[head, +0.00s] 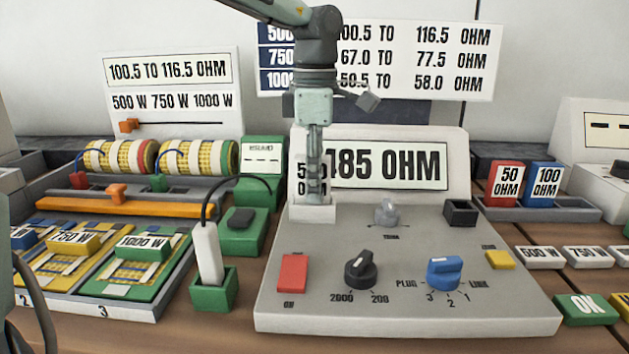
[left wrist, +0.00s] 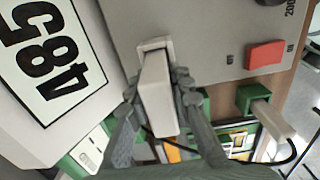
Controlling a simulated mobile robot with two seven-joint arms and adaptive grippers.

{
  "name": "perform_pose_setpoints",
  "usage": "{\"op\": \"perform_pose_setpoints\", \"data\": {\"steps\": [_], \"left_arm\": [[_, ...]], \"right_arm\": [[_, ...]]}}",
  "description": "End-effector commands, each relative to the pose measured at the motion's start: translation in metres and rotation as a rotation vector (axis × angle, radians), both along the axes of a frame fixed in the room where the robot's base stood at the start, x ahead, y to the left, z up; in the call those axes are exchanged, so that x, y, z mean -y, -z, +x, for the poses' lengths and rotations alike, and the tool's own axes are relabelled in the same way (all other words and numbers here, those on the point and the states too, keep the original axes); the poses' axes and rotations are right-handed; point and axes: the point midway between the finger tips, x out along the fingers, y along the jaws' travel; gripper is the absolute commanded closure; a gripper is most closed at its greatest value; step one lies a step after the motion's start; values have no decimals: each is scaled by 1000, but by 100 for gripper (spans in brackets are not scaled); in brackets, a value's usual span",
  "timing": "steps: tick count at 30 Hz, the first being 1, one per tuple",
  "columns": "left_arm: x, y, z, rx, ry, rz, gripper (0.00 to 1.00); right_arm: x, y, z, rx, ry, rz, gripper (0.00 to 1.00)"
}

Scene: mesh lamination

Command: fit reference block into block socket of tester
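A white reference block (head: 301,178) with partly hidden black lettering stands upright at a pale socket (head: 313,211) at the back left of the grey tester (head: 407,318). My left gripper (head: 314,190) reaches down over the block and covers part of its face. In the left wrist view, the gripper's fingers (left wrist: 156,88) lie along both sides of the block (left wrist: 158,100), shut on it. The block's far end is at the rim of the socket (left wrist: 155,43). How deep it sits is hidden. My right gripper is not in view.
The tester has a display reading 485 OHM (head: 388,165), a black box (head: 460,213), knobs and a red button (head: 293,273). A white probe (head: 207,250) stands in a green holder close to its left. Red (head: 503,183) and blue (head: 546,182) blocks sit at right.

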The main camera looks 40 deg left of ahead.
Motion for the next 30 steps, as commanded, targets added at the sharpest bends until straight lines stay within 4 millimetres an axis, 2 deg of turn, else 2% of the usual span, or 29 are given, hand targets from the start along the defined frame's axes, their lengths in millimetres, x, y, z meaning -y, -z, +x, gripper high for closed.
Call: {"op": "perform_pose_setpoints", "data": {"steps": [1, 4, 5, 15, 17, 20, 30], "left_arm": [[0, 0, 0, 0, 0, 0, 73], [0, 0, 0, -1, 0, -1, 60], [0, 0, 0, -1, 0, -1, 59], [0, -4, 0, 0, 0, 0, 59], [0, -8, 0, 2, -1, -1, 59], [1, -25, 1, 3, 0, -2, 59], [1, -97, 2, 3, 0, -2, 59]], "right_arm": [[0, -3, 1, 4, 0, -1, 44], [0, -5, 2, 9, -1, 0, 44], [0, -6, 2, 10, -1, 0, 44], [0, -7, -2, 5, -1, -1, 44], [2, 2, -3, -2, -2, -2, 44], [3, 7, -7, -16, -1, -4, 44], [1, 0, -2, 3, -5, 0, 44]]}}
